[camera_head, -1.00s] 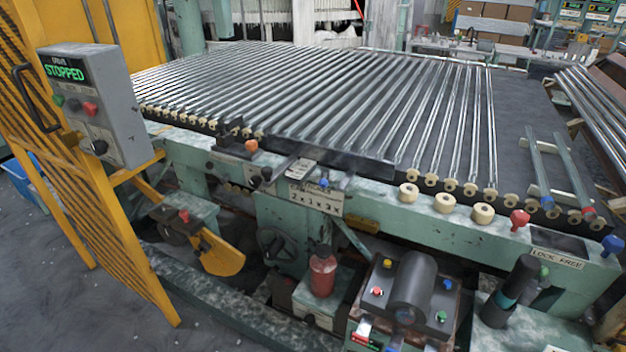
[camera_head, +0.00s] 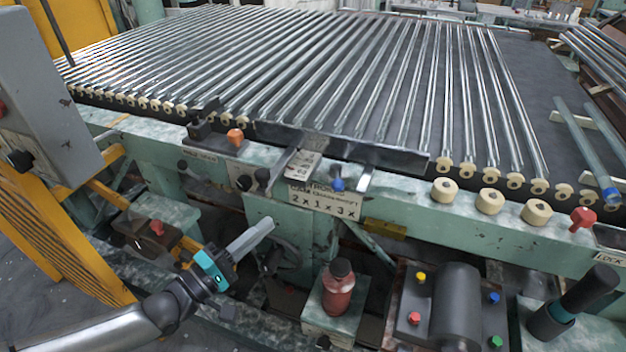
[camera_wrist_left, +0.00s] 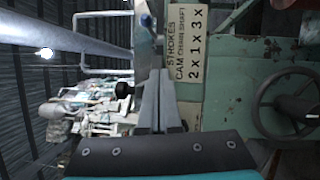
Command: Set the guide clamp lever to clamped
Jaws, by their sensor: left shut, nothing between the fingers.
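No lever carries a readable clamp label, so I cannot tell which is the guide clamp lever. A blue-knobbed lever (camera_head: 337,184) stands beside the dark metal guide plate (camera_head: 340,150) on the machine's front. An orange-knobbed lever (camera_head: 235,136) is on a dark block to its left. A red-knobbed lever (camera_head: 582,218) is at the far right beside a partly cut-off LOCK plate. My left gripper (camera_head: 268,224) is shut and empty, below and left of the blue knob, apart from it. Its closed fingers (camera_wrist_left: 160,85) also show in the left wrist view. My right gripper is not in view.
A strokes sign (camera_head: 322,202) is on the front rail. Black knobs (camera_head: 252,180) sit left of it, and a handwheel (camera_wrist_left: 288,104) is below. A red bottle (camera_head: 339,290) and a motor box (camera_head: 455,300) stand low in front. A grey control box (camera_head: 45,120) is left.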

